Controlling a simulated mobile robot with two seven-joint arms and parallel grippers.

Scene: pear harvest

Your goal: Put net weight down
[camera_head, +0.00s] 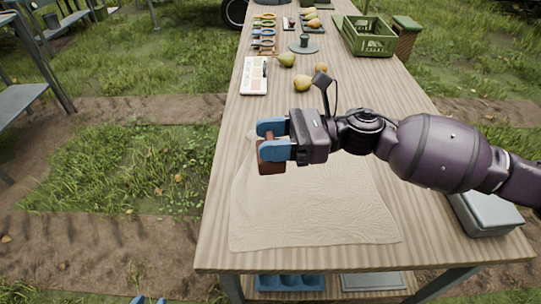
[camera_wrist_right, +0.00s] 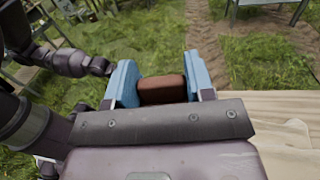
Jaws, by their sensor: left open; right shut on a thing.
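The net weight (camera_head: 270,160) is a reddish-brown block. My right gripper (camera_head: 272,142) is shut on it, above the far left corner of the pale net (camera_head: 310,215) near the table's left edge. In the right wrist view the weight (camera_wrist_right: 162,89) sits between the two blue fingers. The gap between weight and table is hard to judge. The net lies spread over the near part of the table, partly hidden by my right arm. My left gripper (camera_head: 149,299) shows only its blue fingertips at the bottom edge, apart and empty, off the table's left side.
Pears (camera_head: 303,82), a white chart card (camera_head: 254,76), a small scale-like stand (camera_head: 304,44) and tools lie further back on the wooden table (camera_head: 222,185). A green crate (camera_head: 369,36) stands at the back right. A grey box (camera_head: 485,214) sits at the near right.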

